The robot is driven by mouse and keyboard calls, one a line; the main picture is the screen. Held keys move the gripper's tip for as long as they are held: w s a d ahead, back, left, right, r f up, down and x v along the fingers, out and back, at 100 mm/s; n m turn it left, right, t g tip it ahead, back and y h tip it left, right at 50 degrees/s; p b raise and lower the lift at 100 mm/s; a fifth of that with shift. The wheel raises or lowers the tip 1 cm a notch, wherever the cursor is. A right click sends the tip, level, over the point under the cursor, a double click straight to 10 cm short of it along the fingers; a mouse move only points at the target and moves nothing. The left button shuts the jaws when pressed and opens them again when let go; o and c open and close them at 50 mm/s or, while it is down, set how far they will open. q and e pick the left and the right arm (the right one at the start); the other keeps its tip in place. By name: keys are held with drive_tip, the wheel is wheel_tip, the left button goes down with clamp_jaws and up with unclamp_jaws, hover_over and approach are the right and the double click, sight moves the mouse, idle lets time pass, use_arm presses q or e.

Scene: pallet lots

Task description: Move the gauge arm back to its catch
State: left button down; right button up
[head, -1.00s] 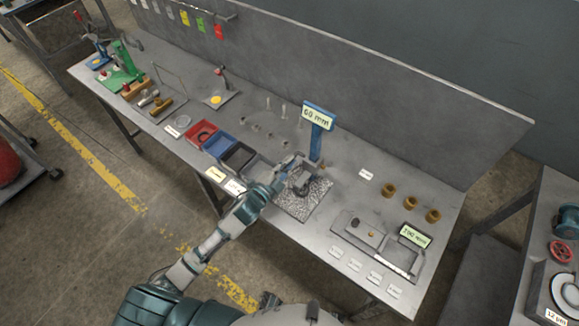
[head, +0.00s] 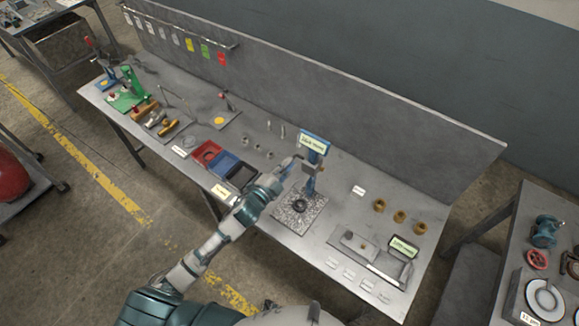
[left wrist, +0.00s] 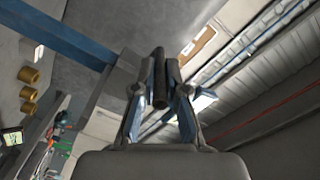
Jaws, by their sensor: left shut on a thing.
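The gauge stand has a blue post (head: 311,184) rising from a speckled stone base (head: 288,217), with a label at its top. The gauge arm (head: 313,168) is a grey block partway up the post, clear above the base. My left gripper (head: 291,168) is at the left side of the arm, level with it. In the left wrist view my left gripper (left wrist: 160,72) is shut on a dark cylindrical grip (left wrist: 159,88), which lies between its fingers. The catch cannot be made out. My right gripper is not in view.
A dark ring (head: 299,206) lies on the stone base. Red, blue and black bins stand left of my arm. Several brass rings and a grey tray (head: 357,256) are to the right. A grey back panel (head: 400,140) runs behind the bench.

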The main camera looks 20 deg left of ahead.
use_arm(q)
drive_tip(key=shift+w+a+r, duration=0.1)
drive_tip(key=shift+a+r, duration=0.15)
drive_tip(key=shift+a, duration=0.05)
drive_tip(key=c, duration=1.2)
unclamp_jaws()
drive_tip(key=shift+a, duration=0.1)
drive_tip(key=shift+a+f, duration=0.1)
drive_tip(key=shift+a, duration=0.05)
drive_tip(key=v, duration=1.2)
drive_tip(key=shift+a, duration=0.25)
drive_tip(key=shift+d, duration=0.3)
